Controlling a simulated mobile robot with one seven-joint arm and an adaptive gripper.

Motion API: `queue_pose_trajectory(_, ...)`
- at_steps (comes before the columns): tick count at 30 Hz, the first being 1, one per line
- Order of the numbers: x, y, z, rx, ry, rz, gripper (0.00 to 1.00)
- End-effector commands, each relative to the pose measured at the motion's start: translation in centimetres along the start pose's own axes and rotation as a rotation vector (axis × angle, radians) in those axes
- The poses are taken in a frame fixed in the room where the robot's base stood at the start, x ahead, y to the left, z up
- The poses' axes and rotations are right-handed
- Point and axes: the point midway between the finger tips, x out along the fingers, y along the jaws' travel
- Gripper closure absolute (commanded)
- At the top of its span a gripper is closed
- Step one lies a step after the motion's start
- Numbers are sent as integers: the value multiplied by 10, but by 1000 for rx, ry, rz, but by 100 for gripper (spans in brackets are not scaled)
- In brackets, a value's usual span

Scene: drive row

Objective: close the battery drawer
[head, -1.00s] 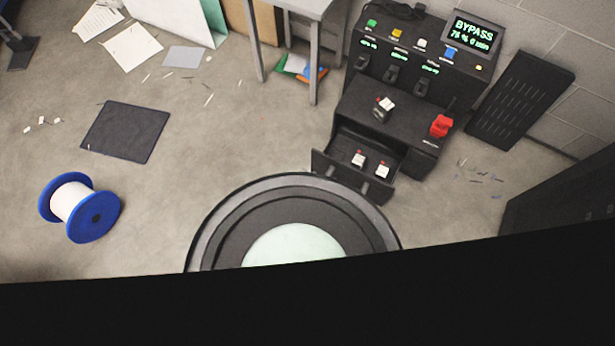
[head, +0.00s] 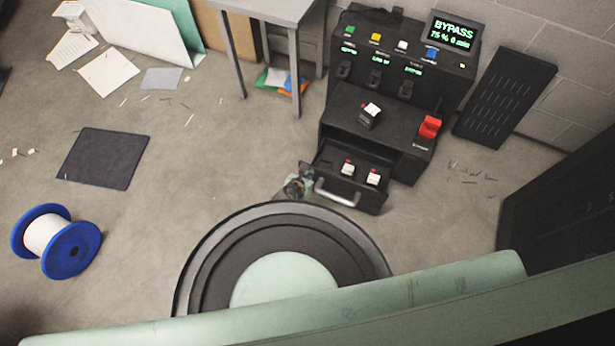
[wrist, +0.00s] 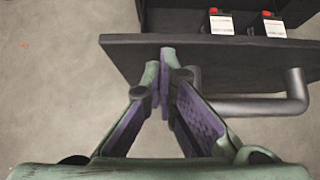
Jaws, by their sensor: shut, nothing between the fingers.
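The battery drawer (head: 370,204) stands pulled out, low on the front of the black console.
The console (head: 395,100) has a BYPASS screen (head: 452,32), a red switch (head: 430,127) and a loose-looking battery on top (head: 370,113). A table (head: 265,8) stands behind left. A blue spool (head: 70,250) and dark mat (head: 103,158) lie left. Floor left of the drawer is clear.

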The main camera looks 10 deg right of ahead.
Motion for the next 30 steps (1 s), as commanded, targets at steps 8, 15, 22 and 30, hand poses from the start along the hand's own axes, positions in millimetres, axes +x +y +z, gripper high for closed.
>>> queue_pose_trajectory(8,10,0,11,-1,-3,0,100)
queue_pose_trajectory(15,45,0,43,0,-4,0,100)
queue_pose_trajectory(22,87,0,80,0,-4,-1,100)
queue_pose_trajectory(30,126,-1,114,0,-3,-2,100)
